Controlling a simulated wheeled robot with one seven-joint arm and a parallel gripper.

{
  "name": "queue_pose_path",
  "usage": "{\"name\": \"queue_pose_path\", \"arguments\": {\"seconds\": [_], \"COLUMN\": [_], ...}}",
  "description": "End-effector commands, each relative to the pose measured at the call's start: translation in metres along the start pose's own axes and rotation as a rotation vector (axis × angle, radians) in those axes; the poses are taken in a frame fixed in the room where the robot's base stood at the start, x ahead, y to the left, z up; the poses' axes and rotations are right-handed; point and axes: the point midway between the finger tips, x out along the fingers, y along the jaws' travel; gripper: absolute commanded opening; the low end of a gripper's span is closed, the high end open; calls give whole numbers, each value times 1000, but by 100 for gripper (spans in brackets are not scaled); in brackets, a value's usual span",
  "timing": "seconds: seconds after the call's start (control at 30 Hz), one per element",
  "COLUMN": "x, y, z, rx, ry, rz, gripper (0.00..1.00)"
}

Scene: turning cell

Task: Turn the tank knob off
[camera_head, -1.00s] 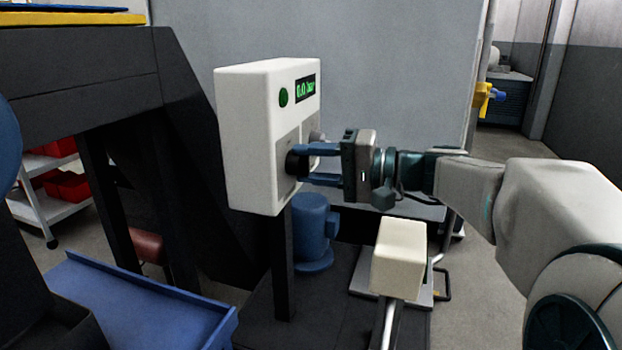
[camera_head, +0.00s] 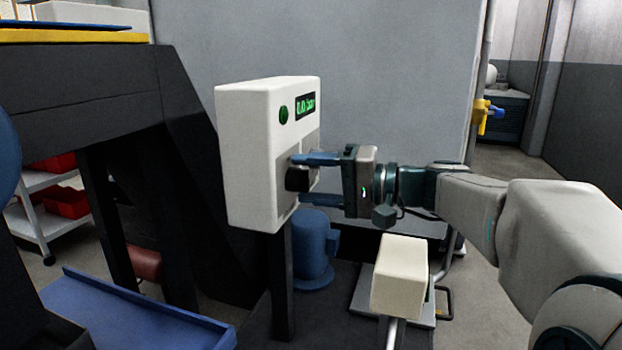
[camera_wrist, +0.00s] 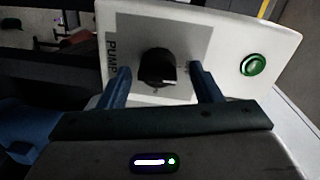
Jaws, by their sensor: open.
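A black knob (camera_head: 298,179) sits on the front of a white control box (camera_head: 248,160). In the wrist view, the knob (camera_wrist: 158,68) is on a grey plate beside the printed word PUMP; no tank label is readable. A pale mark shows on the knob's lower edge. My gripper (camera_head: 308,180) is open, its blue fingers pointing at the box, one above and one below the knob. In the wrist view, the open gripper (camera_wrist: 160,76) has a finger on each side of the knob, with gaps visible.
The box carries a green display (camera_head: 305,105) and a round green button (camera_head: 283,115). A blue cylindrical unit (camera_head: 314,245) stands below it. A cream block on a post (camera_head: 399,275) stands below my arm. A blue tray (camera_head: 140,315) lies at lower left, beside a dark frame.

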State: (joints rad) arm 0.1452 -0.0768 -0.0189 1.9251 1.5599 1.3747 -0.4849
Motion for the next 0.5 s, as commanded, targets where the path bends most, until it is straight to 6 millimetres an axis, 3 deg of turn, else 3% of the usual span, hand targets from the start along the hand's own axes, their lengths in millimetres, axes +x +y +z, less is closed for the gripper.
{"name": "queue_pose_path", "arguments": {"seconds": [0.17, 0.5], "x": [-18, -95], "y": [-1, -2], "z": [-1, -2], "rx": [2, 1], "ry": [4, 5], "rz": [2, 2], "gripper": [58, 58]}}
